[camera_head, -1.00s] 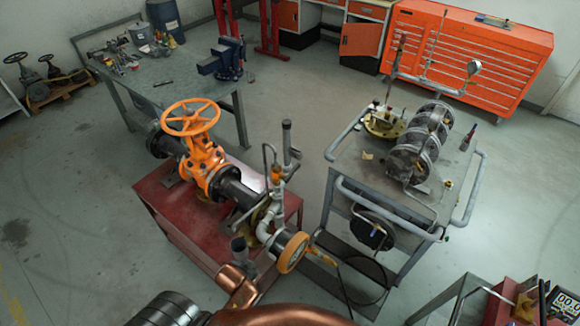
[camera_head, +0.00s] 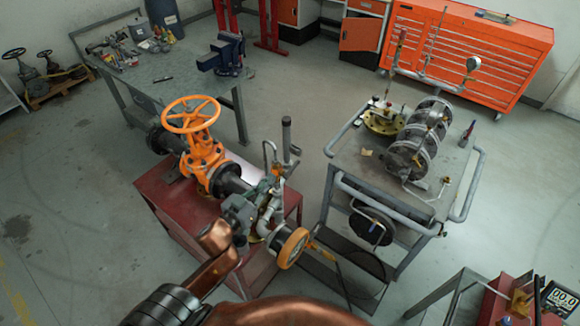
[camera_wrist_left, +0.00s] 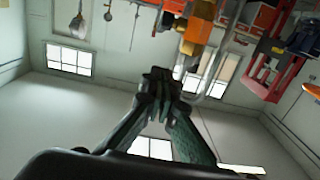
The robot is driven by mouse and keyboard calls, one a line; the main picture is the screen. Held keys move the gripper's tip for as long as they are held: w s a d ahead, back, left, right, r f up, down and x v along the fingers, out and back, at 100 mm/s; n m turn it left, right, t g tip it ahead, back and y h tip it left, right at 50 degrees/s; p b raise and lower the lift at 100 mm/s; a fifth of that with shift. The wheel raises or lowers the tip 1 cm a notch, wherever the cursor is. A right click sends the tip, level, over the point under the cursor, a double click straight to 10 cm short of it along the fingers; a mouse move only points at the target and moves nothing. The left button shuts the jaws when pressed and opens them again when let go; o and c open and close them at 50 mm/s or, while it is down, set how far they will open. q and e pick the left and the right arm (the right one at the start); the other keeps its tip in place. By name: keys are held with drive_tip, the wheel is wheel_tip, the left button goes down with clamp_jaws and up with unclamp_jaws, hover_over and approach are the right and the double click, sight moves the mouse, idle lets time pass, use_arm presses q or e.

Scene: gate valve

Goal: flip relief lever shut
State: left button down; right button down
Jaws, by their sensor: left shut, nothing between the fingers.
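The relief fitting (camera_head: 278,169) is a small orange body on the grey pipework at the right end of the gate valve assembly. A bent grey tube and an upright grey pipe (camera_head: 287,133) rise beside it. I cannot clearly pick out its lever or tell its position. My left gripper (camera_head: 268,187) is at the pipework, just below and left of the fitting. Its dark fingers partly hide the pipes, and contact cannot be told. The left wrist view shows the fingertips (camera_wrist_left: 160,77) together, with nothing between them. My right gripper is out of view.
The gate valve has an orange handwheel (camera_head: 190,114) and stands on a red stand (camera_head: 170,212). A round orange handle (camera_head: 293,248) is close below my gripper. A grey cart (camera_head: 352,165) with flanged parts stands to the right. Open floor lies to the left.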

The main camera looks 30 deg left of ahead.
use_arm(q)
drive_tip(key=r+p, duration=0.1)
drive_tip(key=p, duration=0.1)
hover_over(291, 171)
drive_tip(key=shift+s+a+r+h, duration=0.15)
drive_tip(key=shift+s+r+h, duration=0.05)
drive_tip(key=shift+s+h, duration=0.15)
drive_tip(key=f, duration=0.2)
drive_tip(key=shift+w+f, duration=0.3)
drive_tip(key=shift+f, duration=0.1)
drive_tip(key=shift+w+f, duration=0.2)
drive_tip(key=shift+f, duration=0.5)
